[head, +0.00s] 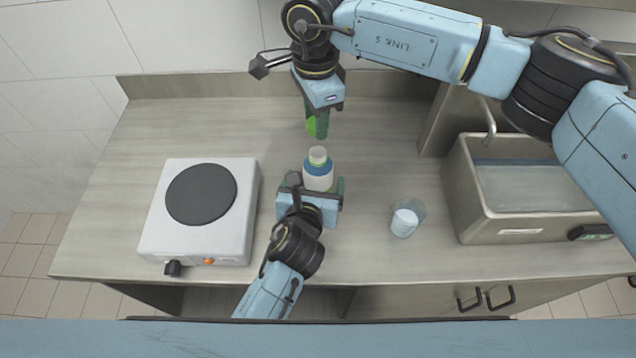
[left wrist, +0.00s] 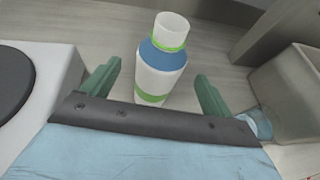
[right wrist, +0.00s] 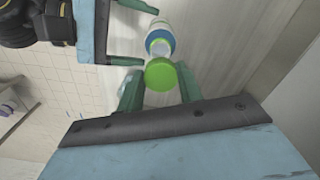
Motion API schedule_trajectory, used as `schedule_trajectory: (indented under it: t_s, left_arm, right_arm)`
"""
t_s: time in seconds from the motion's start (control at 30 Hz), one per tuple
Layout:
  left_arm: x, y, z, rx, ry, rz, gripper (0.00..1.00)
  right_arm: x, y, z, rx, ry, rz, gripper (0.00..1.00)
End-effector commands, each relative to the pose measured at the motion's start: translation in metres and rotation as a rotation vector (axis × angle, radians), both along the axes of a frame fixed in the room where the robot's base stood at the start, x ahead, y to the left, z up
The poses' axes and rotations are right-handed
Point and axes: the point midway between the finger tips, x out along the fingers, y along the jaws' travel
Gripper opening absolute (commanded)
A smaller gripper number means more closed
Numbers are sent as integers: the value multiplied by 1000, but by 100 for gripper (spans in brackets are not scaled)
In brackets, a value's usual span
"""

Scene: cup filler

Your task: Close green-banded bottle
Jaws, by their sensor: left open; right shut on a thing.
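The green-banded bottle (head: 318,172) stands upright on the counter, white with a blue shoulder and an uncapped white neck; its green bands show clearly in the left wrist view (left wrist: 160,70). My left gripper (head: 314,186) is open, with its fingers on either side of the bottle and gaps visible in the left wrist view. My right gripper (head: 318,126) is shut on a bright green cap (right wrist: 160,74). It holds the cap above the counter, behind the bottle in the head view and apart from its neck.
A white hot plate (head: 232,220) with a dark round burner stands at the left. A glass (head: 407,217) with whitish contents stands right of the bottle. A sink basin (head: 483,222) is at the far right. The counter between hot plate and back wall is clear.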

Motion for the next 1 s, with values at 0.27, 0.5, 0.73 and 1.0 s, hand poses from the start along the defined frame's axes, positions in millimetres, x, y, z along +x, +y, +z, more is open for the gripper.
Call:
schedule_trajectory:
  t_s: [0.27,0.5,0.73,1.0]
  left_arm:
    - [43,-7,-17,-1,0,0,86]
    - [60,-9,-25,-1,0,0,86]
    - [63,-10,-26,-1,0,-1,86]
    - [63,-10,-26,-1,0,-1,71]
  right_arm:
    - [0,0,0,0,0,0,15]
    - [0,0,0,0,0,0,15]
    - [0,0,0,0,0,0,15]
    - [0,0,0,0,0,0,15]
